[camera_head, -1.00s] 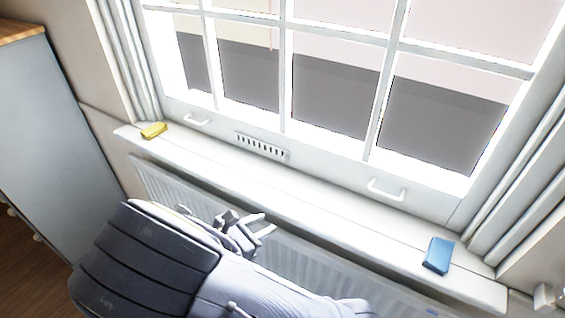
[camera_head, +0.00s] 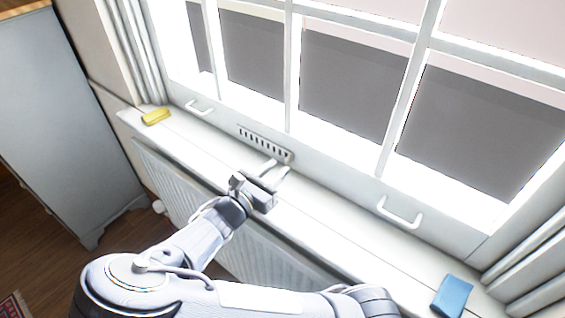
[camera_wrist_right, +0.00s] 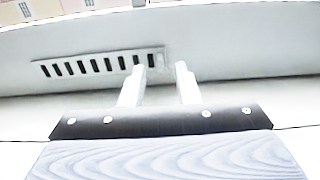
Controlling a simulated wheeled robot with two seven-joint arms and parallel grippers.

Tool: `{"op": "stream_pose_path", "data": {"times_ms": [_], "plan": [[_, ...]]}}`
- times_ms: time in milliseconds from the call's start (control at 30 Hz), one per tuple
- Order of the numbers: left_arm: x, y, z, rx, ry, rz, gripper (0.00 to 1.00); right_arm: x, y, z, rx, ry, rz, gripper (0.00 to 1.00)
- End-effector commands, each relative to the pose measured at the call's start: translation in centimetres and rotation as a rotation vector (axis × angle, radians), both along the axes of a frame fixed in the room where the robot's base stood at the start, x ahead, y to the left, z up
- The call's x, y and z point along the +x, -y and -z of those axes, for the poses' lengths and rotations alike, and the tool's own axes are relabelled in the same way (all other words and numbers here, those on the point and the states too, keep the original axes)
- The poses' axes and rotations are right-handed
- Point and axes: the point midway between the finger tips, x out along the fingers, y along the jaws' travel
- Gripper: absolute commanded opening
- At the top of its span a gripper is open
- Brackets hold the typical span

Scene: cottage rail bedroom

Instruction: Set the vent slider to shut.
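The vent (camera_head: 262,145) is a white slotted strip with dark slots, set low in the window frame above the sill. It also shows in the right wrist view (camera_wrist_right: 95,64), left of centre. I cannot clearly make out its slider knob. My right gripper (camera_head: 279,167) is at the vent's right end, just above the sill. Its two pale fingers are apart with nothing visible between them; in the right wrist view (camera_wrist_right: 160,68) the left finger overlaps the vent's right part and the right finger is beyond its end. Contact cannot be told. My left gripper is out of view.
A yellow block (camera_head: 156,116) lies at the sill's left end and a blue block (camera_head: 452,296) at its right. White handles (camera_head: 199,106) and (camera_head: 400,212) stick out of the window frame. A radiator (camera_head: 262,258) is below the sill (camera_head: 335,232).

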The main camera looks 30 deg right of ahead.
Motion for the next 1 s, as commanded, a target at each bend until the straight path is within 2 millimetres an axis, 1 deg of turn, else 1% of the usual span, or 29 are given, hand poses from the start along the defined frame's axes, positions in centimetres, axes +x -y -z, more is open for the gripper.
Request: {"op": "stream_pose_path", "data": {"times_ms": [33,200,500,533,733,767,1000], "plan": [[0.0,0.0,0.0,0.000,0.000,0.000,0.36,0.2,0.8,0.0,-0.002,-0.001,0.003,0.29],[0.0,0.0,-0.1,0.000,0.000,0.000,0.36,0.9,2.2,0.0,0.000,0.000,0.001,0.29],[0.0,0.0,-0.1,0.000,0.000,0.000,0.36,1.0,2.5,0.0,0.002,-0.001,0.000,0.29],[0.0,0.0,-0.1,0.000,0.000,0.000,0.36,1.0,2.5,0.0,0.002,-0.001,0.000,0.28],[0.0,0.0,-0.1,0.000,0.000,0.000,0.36,1.0,2.5,0.0,0.002,-0.001,0.000,0.02],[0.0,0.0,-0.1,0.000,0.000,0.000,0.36,1.0,2.5,0.0,0.002,-0.001,0.000,0.00],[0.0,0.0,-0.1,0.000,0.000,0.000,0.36,1.0,2.5,0.0,0.002,-0.001,0.000,0.00]]}}
